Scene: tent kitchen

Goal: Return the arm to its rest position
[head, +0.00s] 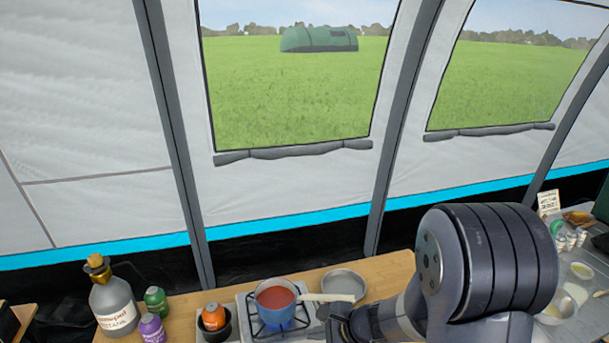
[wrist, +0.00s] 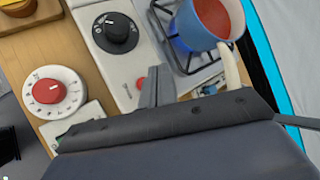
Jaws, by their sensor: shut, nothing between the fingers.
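My arm (head: 485,262) is raised and bent at the right front of the head view, hiding part of the counter. In the wrist view my gripper (wrist: 160,85) points over the stove front, with nothing seen held in it. Its fingers look shut, though the dark wrist housing covers much of the lower picture. The blue pot of red soup (head: 275,299) sits on the burner with its pale handle to the right; it also shows at the top of the wrist view (wrist: 208,20).
A black knob (wrist: 115,33) and a red-centred dial (wrist: 50,90) are near my gripper. Bowls crowd the right side.

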